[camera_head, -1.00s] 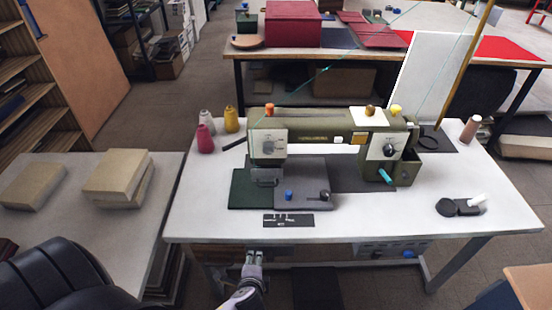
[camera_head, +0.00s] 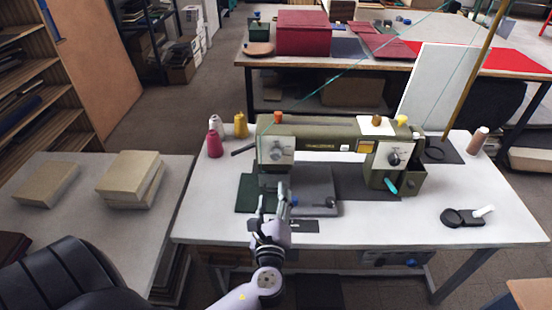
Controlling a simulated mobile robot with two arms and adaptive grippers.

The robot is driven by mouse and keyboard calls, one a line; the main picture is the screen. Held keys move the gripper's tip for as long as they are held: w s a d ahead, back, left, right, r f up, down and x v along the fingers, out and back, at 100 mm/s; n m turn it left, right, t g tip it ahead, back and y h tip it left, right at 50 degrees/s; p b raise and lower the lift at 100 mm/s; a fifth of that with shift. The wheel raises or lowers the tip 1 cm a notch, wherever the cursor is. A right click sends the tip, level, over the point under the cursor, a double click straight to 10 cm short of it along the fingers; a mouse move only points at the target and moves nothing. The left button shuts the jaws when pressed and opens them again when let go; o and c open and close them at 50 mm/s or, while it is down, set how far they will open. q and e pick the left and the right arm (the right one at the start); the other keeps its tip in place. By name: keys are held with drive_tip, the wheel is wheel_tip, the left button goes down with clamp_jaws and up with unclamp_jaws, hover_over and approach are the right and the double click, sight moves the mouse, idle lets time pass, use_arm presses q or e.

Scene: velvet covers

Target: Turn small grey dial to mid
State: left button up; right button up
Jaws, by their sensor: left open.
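An olive-green sewing machine (camera_head: 322,142) stands on the white table. Its left end has a light face plate with a small grey dial (camera_head: 276,154), facing me. A larger black dial (camera_head: 395,156) sits on the plate at the machine's right end. My left gripper (camera_head: 273,197) is open and empty, fingers pointing up and away, in front of the machine's left end. It appears below the grey dial in the picture and apart from it. It covers part of the machine's bed and the small dark plate on the table. My right gripper is not in view.
Pink, white and yellow thread cones (camera_head: 240,125) stand left of the machine. A teal-tipped lever (camera_head: 391,186) sticks out at its right. Boxes (camera_head: 130,175) lie on the left table.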

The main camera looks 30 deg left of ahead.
sight(276, 158)
use_arm(q)
drive_tip(key=p+x, duration=0.2)
drive_tip(key=x, duration=1.3)
drive_tip(key=shift+s+p, duration=0.1)
drive_tip(key=shift+p, duration=0.3)
drive_tip(key=shift+w+a, duration=0.25)
drive_tip(key=shift+w, duration=0.05)
clamp_jaws()
